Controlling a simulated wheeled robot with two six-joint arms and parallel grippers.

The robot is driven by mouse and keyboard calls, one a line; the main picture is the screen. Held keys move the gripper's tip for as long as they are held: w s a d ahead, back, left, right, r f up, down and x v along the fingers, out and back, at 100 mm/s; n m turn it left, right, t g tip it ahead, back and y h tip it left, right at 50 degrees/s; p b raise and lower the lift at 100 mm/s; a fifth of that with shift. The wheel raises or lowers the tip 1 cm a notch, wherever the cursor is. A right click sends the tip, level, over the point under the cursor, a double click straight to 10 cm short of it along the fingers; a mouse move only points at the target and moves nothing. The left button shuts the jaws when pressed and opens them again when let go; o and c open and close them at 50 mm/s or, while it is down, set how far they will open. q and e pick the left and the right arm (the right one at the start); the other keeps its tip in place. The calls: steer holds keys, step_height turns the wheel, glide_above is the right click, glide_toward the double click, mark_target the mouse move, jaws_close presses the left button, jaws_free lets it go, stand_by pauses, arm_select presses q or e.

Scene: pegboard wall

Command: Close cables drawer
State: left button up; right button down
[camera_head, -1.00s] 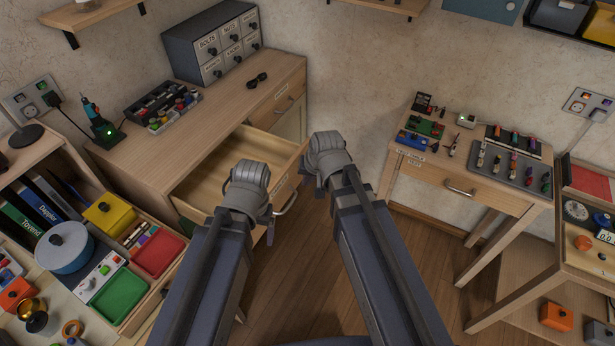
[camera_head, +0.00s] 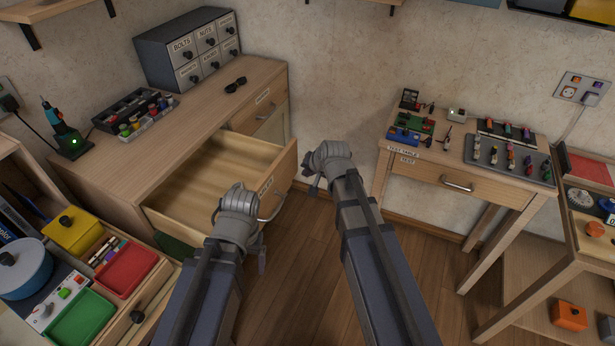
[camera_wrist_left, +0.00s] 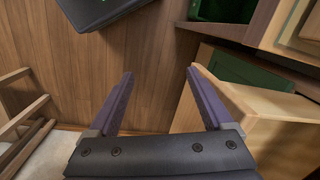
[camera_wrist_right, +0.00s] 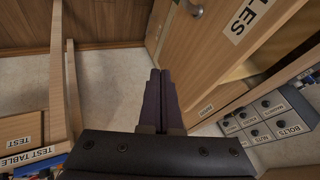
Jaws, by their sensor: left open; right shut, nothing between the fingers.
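The open cables drawer (camera_head: 215,172) sticks out of the left wooden cabinet in the head view, its visible inside bare. Its front panel (camera_head: 277,180) has a partly hidden label and a metal handle (camera_head: 272,212). The right wrist view shows the front panel (camera_wrist_right: 205,45) with label letters "LES" and part of the handle (camera_wrist_right: 194,8). My left gripper (camera_wrist_left: 160,72) is open and empty; in the head view its wrist is just in front of the drawer. My right gripper (camera_wrist_right: 160,72) is shut and empty, right of the drawer front in the head view. Its fingertips are apart from the panel.
A labelled small-parts cabinet (camera_head: 187,47), sunglasses (camera_head: 236,84) and an organizer tray (camera_head: 137,113) stand on the cabinet top. A test table (camera_head: 470,168) stands right. A workbench with red tray (camera_head: 127,270) is left. Floor (camera_head: 305,260) between is clear.

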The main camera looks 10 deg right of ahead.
mark_target(288, 175)
arm_select(q)
steer(key=shift+f+b, duration=1.85)
steer(key=shift+f, duration=0.6)
arm_select(e)
steer(key=shift+w+a+f, duration=0.7)
steer(key=shift+w+f, duration=0.1)
steer(key=shift+w, duration=0.2)
steer(key=shift+w+a+f, duration=0.7)
steer(key=shift+w+f, duration=0.15)
steer(key=shift+w, duration=0.1)
steer(key=shift+w+a+f, duration=0.7)
steer(key=shift+w+f, duration=0.1)
steer(key=shift+w, duration=0.2)
